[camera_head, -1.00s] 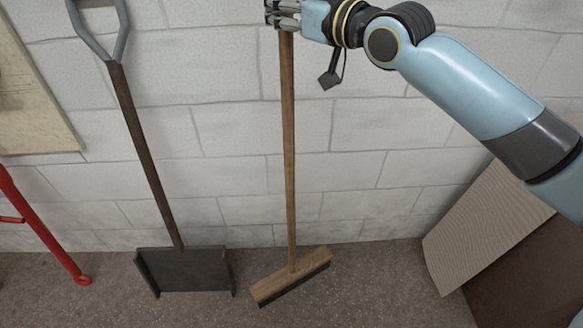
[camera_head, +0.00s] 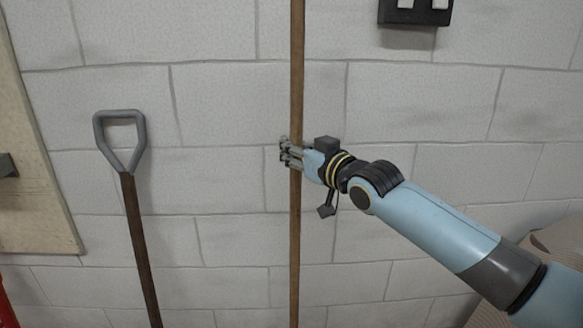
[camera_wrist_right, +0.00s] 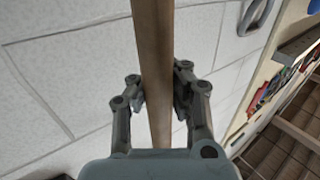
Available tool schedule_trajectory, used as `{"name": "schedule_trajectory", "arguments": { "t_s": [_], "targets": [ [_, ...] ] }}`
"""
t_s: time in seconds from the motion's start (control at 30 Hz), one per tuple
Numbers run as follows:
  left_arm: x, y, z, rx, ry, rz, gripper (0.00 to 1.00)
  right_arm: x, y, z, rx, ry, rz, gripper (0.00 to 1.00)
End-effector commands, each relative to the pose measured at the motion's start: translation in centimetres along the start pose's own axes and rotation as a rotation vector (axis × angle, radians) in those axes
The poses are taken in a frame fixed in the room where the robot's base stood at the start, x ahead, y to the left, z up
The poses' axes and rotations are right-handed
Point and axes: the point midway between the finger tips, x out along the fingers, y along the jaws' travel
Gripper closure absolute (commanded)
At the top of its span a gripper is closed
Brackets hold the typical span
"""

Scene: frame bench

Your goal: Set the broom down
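The broom's wooden handle (camera_head: 296,235) stands upright in front of the white block wall in the head view; its top and its brush end are out of frame. My right gripper (camera_head: 291,155) comes in from the right and is closed around the handle. In the right wrist view, the handle (camera_wrist_right: 153,60) runs between the two fingers of my right gripper (camera_wrist_right: 158,97), with a pad against each side. My left gripper is not in view.
A shovel with a grey D-grip (camera_head: 121,140) leans at the left of the broom. A pale board (camera_head: 30,150) is on the wall at far left. A dark switch box (camera_head: 415,12) is at the top. A shelf with coloured items (camera_wrist_right: 270,88) shows in the wrist view.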

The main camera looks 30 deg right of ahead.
Motion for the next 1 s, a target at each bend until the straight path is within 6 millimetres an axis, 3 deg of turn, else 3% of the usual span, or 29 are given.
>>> {"name": "schedule_trajectory", "arguments": {
  "t_s": [0.2,0.53,0.8,1.0],
  "targets": [
    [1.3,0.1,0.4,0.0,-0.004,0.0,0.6,0.1,0.0,2.8,0.001,0.004,0.0,1.0],
    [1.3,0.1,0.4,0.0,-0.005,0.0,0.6,0.1,0.0,3.0,0.0,0.005,0.0,1.0],
    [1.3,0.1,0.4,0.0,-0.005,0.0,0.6,0.0,0.0,3.3,0.0,-0.002,0.001,0.68],
    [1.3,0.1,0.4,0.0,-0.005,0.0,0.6,0.0,0.0,3.3,0.0,-0.002,0.001,0.68]
  ]
}}
